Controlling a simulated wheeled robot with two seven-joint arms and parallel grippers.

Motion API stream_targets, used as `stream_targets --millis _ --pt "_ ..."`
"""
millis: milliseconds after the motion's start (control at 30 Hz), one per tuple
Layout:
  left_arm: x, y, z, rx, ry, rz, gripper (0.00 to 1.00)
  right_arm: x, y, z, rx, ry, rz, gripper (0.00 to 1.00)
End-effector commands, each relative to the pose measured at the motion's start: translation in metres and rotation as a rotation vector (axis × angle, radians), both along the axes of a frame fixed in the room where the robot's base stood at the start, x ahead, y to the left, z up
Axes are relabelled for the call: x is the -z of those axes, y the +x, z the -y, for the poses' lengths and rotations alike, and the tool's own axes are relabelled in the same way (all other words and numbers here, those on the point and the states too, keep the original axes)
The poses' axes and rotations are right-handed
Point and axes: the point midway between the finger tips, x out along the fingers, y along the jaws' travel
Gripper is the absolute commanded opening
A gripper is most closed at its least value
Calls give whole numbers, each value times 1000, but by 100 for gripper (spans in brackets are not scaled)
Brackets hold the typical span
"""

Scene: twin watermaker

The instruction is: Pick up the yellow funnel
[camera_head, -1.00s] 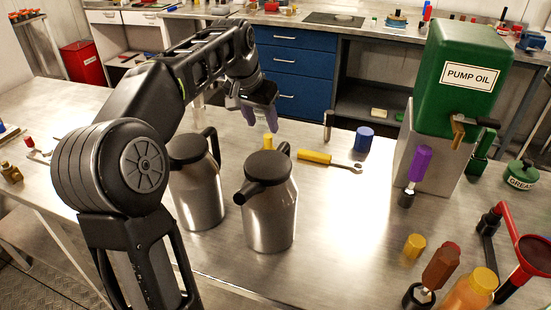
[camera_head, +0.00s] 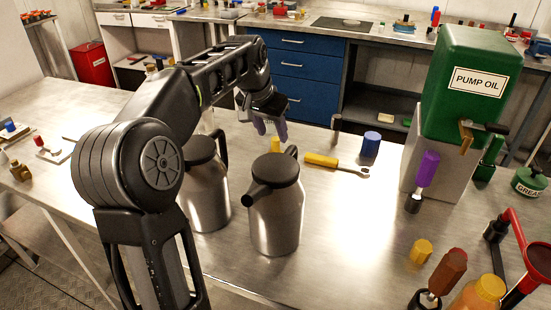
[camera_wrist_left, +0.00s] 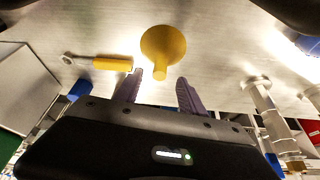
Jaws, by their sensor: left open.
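The yellow funnel (camera_head: 275,145) stands on the steel table behind the right-hand metal jug, which hides most of it in the head view. In the left wrist view the funnel (camera_wrist_left: 163,43) shows its round wide part and narrow spout. My left gripper (camera_head: 269,128) is open and empty, just above and beside the funnel. In the left wrist view its two purple-grey fingers (camera_wrist_left: 159,82) are spread, with the spout tip near the gap between them. I cannot tell whether they touch it. My right gripper is not in view.
Two metal jugs with black lids, the right one (camera_head: 276,218) and the left one (camera_head: 207,195), stand in front of the funnel. A green pump oil tank (camera_head: 465,95) stands farther right.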

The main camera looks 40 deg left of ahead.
Motion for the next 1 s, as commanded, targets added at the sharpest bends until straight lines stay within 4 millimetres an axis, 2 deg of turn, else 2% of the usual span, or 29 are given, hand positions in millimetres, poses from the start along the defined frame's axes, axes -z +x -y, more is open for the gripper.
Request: stream_targets --millis 200,333,967,1000 --pt "29 13 -1 0 -2 -5 48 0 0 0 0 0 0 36" --pt "41 18 -2 0 0 -2 48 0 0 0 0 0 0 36" --pt "43 19 -2 0 0 -1 48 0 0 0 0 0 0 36" --pt "43 19 -2 0 0 -1 46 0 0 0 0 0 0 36"
